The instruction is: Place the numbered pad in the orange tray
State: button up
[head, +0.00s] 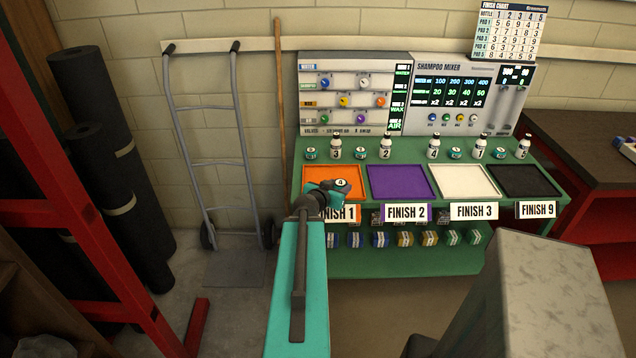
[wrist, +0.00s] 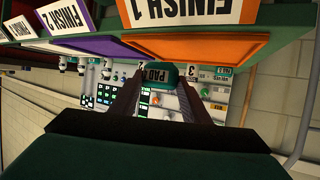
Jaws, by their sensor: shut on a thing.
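My gripper (head: 326,192) is shut on a numbered pad (head: 342,185), a small teal block with a 4 on its round white label. The wrist view, which is upside down, shows the pad (wrist: 163,76) between the two fingers (wrist: 161,90), with part of the word PAD readable. The orange tray (head: 312,172) is at the left end of the green bench, behind the FINISH 1 sign. In the head view the pad overlaps the tray's right side; its height above the tray is hard to tell. My gripper hides part of the tray.
Purple (head: 400,180), white (head: 464,180) and black (head: 526,180) trays stand to the right. Numbered bottles (head: 433,148) and other pads (head: 359,153) line the bench behind the trays, before the shampoo mixer (head: 465,95). A hand truck (head: 208,130) stands left of the bench.

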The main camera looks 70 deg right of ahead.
jog(key=w+d+p, duration=0.1)
jog(key=w+d, duration=0.1)
jog(key=w, duration=0.1)
jog(key=w+d+p, duration=0.1)
jog(key=w+d, duration=0.1)
jog(key=w, duration=0.1)
jog(key=w+d+f+p, duration=0.1)
jog(key=w+d, duration=0.1)
jog(key=d, duration=0.1)
jog(key=shift+w, duration=0.4)
jog(key=shift+w+d+f+p, duration=0.1)
jog(key=shift+w+d+p, duration=0.25)
jog(key=shift+w+p, duration=0.15)
jog(key=shift+w, duration=0.1)
jog(key=shift+w+d, duration=0.35)
jog(key=shift+w, duration=0.05)
jog(key=shift+a+f+p, duration=0.1)
jog(key=shift+f+p, duration=1)
jog(key=shift+f, duration=0.6)
jog(key=shift+s+f, duration=0.1)
jog(key=shift+f+b, duration=0.1)
jog(key=shift+b, duration=0.2)
jog(key=o, duration=1)
jog(key=shift+p, duration=0.3)
